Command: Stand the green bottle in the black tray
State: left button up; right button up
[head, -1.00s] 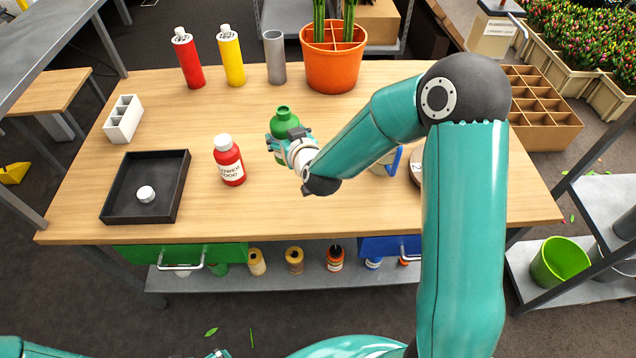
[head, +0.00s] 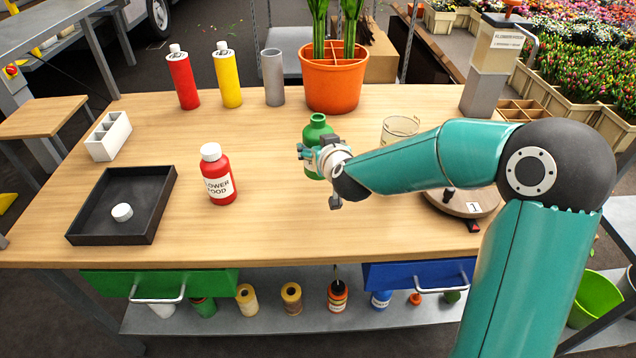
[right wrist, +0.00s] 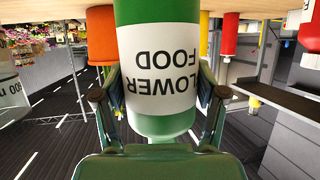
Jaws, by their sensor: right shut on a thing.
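The green bottle (head: 318,128) is upright over the middle of the table, its lower part partly hidden by my right gripper. In the right wrist view the bottle (right wrist: 160,70), with a white label, appears upside down between the two fingers. My right gripper (head: 318,160) is shut on its body. I cannot tell whether its base touches the table. The black tray (head: 152,228) lies at the table's front left, well to the left of the bottle. A small white cap (head: 122,212) sits in it. My left gripper is not in view.
A red flower-food bottle (head: 218,175) stands between the tray and my right gripper. Red (head: 183,80) and yellow (head: 228,78) bottles, a grey cylinder (head: 273,80) and an orange pot (head: 334,85) stand behind. A glass beaker (head: 398,128) is to the right.

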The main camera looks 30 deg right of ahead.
notch_tip(320, 180, down, 8)
jog(key=shift+r+b, duration=0.1)
jog(key=shift+b, duration=0.65)
jog(key=shift+r, duration=0.1)
jog(key=o, duration=1.3)
jog(key=v, duration=1.2)
